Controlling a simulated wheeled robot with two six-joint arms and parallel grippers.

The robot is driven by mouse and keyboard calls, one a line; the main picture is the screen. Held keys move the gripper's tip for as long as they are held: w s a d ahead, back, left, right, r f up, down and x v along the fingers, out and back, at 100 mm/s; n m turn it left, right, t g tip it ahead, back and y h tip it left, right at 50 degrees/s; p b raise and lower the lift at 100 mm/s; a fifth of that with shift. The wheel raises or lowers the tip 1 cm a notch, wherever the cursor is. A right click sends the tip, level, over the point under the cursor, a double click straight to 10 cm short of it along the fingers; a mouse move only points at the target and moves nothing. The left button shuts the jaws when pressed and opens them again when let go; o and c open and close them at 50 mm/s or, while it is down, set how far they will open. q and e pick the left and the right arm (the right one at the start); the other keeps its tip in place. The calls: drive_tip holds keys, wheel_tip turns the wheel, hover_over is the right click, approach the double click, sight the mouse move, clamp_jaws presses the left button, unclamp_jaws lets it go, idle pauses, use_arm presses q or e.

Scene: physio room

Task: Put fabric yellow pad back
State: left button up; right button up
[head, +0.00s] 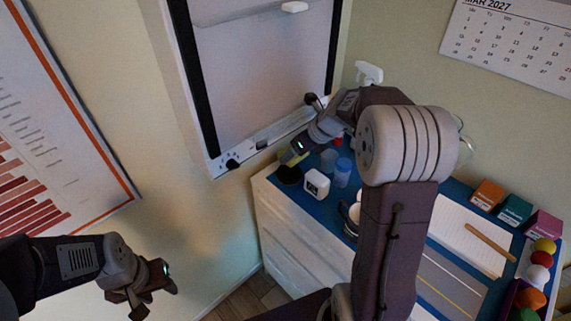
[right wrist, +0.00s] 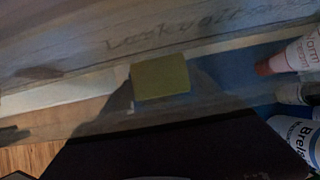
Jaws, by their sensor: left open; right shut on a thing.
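The yellow fabric pad (right wrist: 162,78) is between the fingers of my right gripper (right wrist: 162,92) in the right wrist view, its flat face showing. In the head view my right gripper (head: 298,152) is over the far left end of the blue-topped cabinet, close to the lower ledge of the whiteboard (head: 262,70). Only a small yellowish edge of the pad shows there. I cannot tell whether the pad touches anything. My left gripper (head: 152,290) is open and empty at lower left, away from the cabinet.
The cabinet's blue top (head: 427,278) holds a small white clock (head: 316,184), clear bluish cups (head: 342,171), a notebook (head: 468,243), a wooden stick (head: 490,240), small boxes (head: 515,210) and several coloured balls (head: 541,258). A dark round thing (head: 289,175) sits under my right gripper. Bottles show in the wrist view (right wrist: 295,135).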

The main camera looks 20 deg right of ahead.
hover_over(313, 160)
wheel_tip(313, 160, down, 6)
drive_tip(key=shift+r+b, duration=0.25)
drive_tip(key=shift+b, duration=0.7)
drive_tip(key=shift+f, duration=0.55)
drive_tip(key=o, duration=1.2)
drive_tip(key=shift+f, duration=0.1)
